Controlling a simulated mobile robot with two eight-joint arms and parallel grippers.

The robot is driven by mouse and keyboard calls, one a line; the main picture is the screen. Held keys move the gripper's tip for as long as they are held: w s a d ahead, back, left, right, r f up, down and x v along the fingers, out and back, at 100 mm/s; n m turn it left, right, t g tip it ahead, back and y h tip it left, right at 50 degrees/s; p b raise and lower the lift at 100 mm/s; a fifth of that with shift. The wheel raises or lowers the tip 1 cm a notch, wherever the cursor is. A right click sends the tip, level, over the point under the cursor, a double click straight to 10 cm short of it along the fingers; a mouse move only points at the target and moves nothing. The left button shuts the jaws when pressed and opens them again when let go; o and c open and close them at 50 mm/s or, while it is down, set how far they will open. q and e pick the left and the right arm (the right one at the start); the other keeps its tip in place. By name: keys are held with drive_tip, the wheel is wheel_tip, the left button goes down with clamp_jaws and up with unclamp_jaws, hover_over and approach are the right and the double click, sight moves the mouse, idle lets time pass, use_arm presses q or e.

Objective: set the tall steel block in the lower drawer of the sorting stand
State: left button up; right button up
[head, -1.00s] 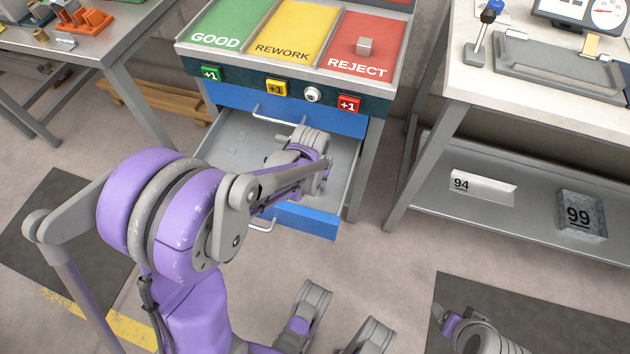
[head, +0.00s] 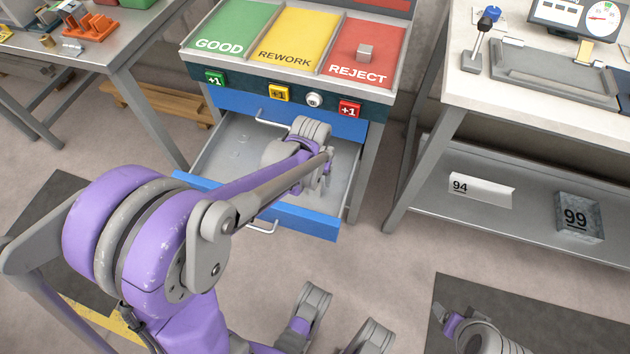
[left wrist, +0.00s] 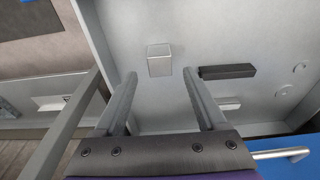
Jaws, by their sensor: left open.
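The sorting stand's lower drawer (head: 229,145) is pulled open, with its blue front (head: 306,223) towards me.
A dark bar (left wrist: 227,71) and a lighter piece (left wrist: 229,103) lie in the drawer right of the fingers. The upper drawer (head: 236,103) is shut above. A small grey cube (head: 365,51) sits in the REJECT tray. A bench with a lower shelf (head: 520,215) stands right.

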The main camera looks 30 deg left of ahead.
use_arm(q)
drive_tip(key=shift+m+t, duration=0.6)
drive_tip(key=shift+m, duration=0.1)
drive_tip(key=s+d+r, duration=0.1)
drive_tip(key=s+r, duration=0.2)
drive_tip(key=s+d+r+p, duration=0.1)
drive_tip(key=s+r, duration=0.1)
drive_tip(key=r, duration=0.1)
drive_tip(key=s+d+r, duration=0.2)
drive_tip(key=s+r, duration=0.1)
drive_tip(key=shift+s+r+p, duration=0.3)
drive_tip(key=s+d+m+t, duration=0.1)
drive_tip(key=s+d, duration=0.1)
drive_tip(key=s, duration=0.6)
drive_tip(key=shift+d+f+t, duration=0.3)
drive_tip(key=shift+d, duration=0.05)
drive_tip(key=shift+a, duration=0.1)
